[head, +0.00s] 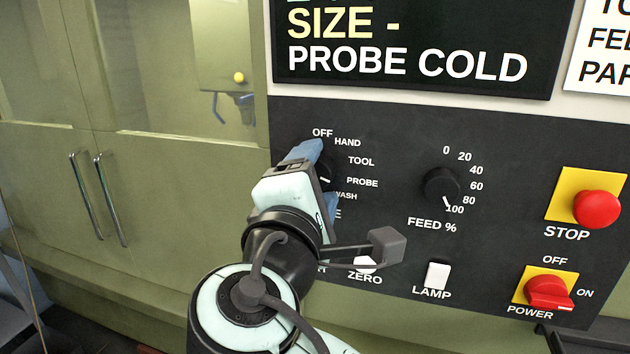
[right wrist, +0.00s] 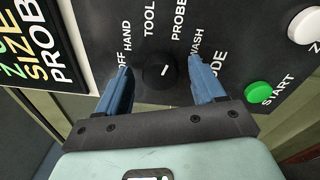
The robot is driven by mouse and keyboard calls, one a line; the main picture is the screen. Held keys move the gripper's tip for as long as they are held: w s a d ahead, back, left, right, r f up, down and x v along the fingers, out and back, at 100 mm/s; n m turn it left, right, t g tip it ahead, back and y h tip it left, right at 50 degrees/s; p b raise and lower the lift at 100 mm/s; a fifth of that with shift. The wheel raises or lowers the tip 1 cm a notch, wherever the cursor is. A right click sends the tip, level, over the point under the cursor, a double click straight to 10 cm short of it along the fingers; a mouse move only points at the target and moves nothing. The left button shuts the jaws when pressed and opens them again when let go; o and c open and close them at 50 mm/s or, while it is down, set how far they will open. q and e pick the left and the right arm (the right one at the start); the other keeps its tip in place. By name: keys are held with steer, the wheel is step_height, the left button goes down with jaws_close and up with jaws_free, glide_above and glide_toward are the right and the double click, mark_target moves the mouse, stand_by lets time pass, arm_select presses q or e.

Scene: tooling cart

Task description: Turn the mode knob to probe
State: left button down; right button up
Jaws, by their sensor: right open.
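The black mode knob (head: 325,178) is on the dark control panel, mostly hidden behind my right gripper in the head view. In the right wrist view the knob (right wrist: 158,74) shows whole, with a short white mark. The mark points toward the PROBE and WASH side of the dial; I cannot tell exactly which label it meets. My right gripper (head: 319,176) is open, its blue fingers on either side of the knob. In the right wrist view the gripper (right wrist: 163,74) shows a gap between each finger and the knob. My left gripper is not in view.
To the right of the mode dial are the FEED % knob (head: 441,187), the white LAMP switch (head: 438,275), the red STOP button (head: 597,208) and the red POWER switch (head: 549,292). A green START button (right wrist: 259,92) shows in the right wrist view. A black display (head: 420,45) is above.

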steer(key=b+v, duration=0.1)
steer(key=v, duration=1.2)
steer(key=shift+s+b, duration=0.25)
steer(key=shift+b, duration=0.1)
steer(key=shift+a, duration=0.1)
